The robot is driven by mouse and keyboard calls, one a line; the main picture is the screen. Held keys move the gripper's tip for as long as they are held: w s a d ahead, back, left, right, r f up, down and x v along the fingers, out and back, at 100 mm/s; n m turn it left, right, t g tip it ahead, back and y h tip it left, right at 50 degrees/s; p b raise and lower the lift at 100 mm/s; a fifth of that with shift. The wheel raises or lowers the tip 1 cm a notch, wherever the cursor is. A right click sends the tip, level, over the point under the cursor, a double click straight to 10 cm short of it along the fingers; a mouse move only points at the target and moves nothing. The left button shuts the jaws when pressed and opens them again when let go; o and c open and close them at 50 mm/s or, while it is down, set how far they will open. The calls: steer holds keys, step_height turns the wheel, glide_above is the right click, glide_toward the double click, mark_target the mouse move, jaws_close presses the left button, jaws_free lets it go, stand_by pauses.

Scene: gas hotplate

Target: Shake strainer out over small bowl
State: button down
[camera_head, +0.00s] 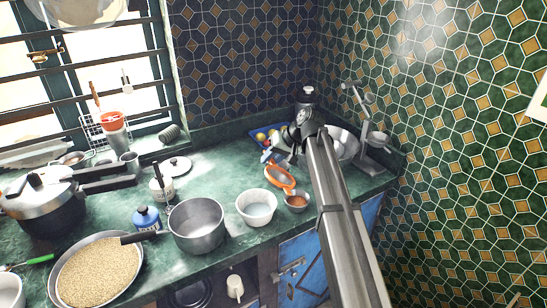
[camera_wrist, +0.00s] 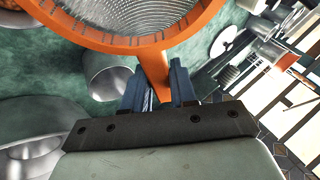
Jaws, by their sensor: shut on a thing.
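The strainer (camera_head: 280,178) has an orange rim and handle and a metal mesh. It is held above the counter, behind and slightly left of the small bowl. In the wrist view its mesh and rim (camera_wrist: 137,43) fill the top. My gripper (camera_wrist: 158,88) is shut on the orange handle; in the head view it (camera_head: 268,156) is at the strainer's far end. The small bowl (camera_head: 297,202) is metallic with reddish-brown contents and stands near the counter's front edge. I cannot tell whether anything is in the strainer.
A white bowl (camera_head: 257,208) stands left of the small bowl, with a metal pot (camera_head: 197,226) beyond it. A pan of grain (camera_head: 97,272) is at the lower left. A blue tray (camera_head: 262,137) and a sink (camera_head: 343,143) lie behind. The counter (camera_head: 222,171) left of the strainer is clear.

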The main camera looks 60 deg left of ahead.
steer(key=t, duration=0.1)
steer(key=f+t, duration=0.1)
steer(key=t, duration=0.1)
steer(key=shift+s+n+h, duration=0.35)
steer(key=shift+n+h, duration=0.05)
steer(key=shift+f+t+h, duration=0.15)
steer(key=shift+f+t, duration=0.05)
steer(key=shift+t, duration=0.45)
steer(key=shift+f+t+h, duration=0.15)
steer(key=shift+t, duration=0.5)
steer(key=shift+a, duration=0.1)
steer(key=shift+w, duration=0.1)
steer(key=w+d+f+m+t+h, duration=0.1)
steer(key=w+d+f+m, duration=0.15)
steer(key=w+d, duration=1.45)
steer(key=w+d+f+m+t, duration=0.15)
steer(key=w+d+m, duration=0.25)
steer(key=w+d, duration=1.4)
steer(key=s+d+f+m+h, duration=0.1)
steer(key=d+m, duration=0.2)
steer(key=d, duration=1.4)
steer(key=s+d+f+m+h, duration=0.1)
steer(key=d+f+m, duration=0.1)
steer(key=d, duration=1.6)
steer(key=s+d+f+m+t+h, duration=0.1)
steer(key=d+m, duration=0.2)
steer(key=d, duration=1.5)
steer(key=shift+s+f+m, duration=0.2)
steer(key=shift+s+m, duration=0.15)
steer(key=shift+s, duration=0.05)
